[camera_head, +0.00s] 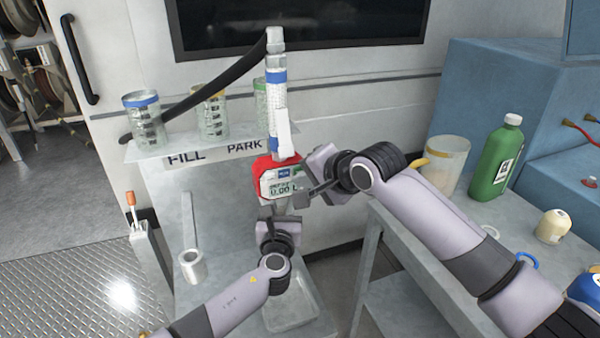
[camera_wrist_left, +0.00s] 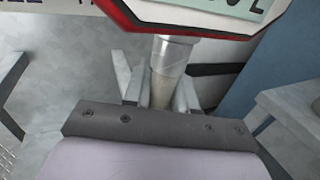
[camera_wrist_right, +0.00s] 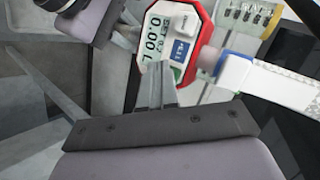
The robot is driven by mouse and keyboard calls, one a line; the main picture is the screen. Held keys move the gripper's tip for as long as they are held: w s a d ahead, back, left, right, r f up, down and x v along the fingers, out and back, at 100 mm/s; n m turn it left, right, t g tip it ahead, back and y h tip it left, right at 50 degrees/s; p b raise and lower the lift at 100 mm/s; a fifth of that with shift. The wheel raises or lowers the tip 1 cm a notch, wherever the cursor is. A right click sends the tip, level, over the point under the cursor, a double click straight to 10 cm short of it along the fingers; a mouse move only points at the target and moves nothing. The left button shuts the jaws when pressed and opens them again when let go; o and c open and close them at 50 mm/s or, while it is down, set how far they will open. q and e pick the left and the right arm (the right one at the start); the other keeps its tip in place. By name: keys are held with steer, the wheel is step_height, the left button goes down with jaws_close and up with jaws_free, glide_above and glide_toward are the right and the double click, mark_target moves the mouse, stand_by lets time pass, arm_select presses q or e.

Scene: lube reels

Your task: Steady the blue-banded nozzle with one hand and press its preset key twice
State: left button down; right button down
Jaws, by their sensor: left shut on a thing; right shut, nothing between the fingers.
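The nozzle (camera_head: 278,118) stands upright with a blue band (camera_head: 276,76) and a red-rimmed meter (camera_head: 275,182) reading 0.00 L. A blue key (camera_wrist_right: 181,50) shows beside the display (camera_wrist_right: 155,38) in the right wrist view. My left gripper (camera_head: 279,208) is below the meter, shut on the metal spout (camera_wrist_left: 165,75), which stands between its fingers in the left wrist view. My right gripper (camera_head: 303,198) is shut and empty at the meter's right side. Its fingertips (camera_wrist_right: 157,70) overlap the meter's edge in the right wrist view; I cannot tell whether they touch.
A ledge marked FILL and PARK (camera_head: 160,148) carries clear jars with blue (camera_head: 144,118), yellow (camera_head: 212,115) and green bands. A black hose (camera_head: 215,82) runs to the nozzle. A green bottle (camera_head: 495,160) and a tub (camera_head: 445,160) stand on the right bench.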

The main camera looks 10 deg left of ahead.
steer(key=shift+s+d, duration=0.5)
steer(key=shift+s, duration=0.25)
steer(key=shift+s, duration=0.1)
steer(key=shift+s+d, duration=0.7)
steer(key=shift+s, duration=0.3)
steer(key=shift+s+d, duration=0.7)
steer(key=shift+s, duration=0.25)
arm_select(q)
steer(key=c, duration=0.8)
jaws_free()
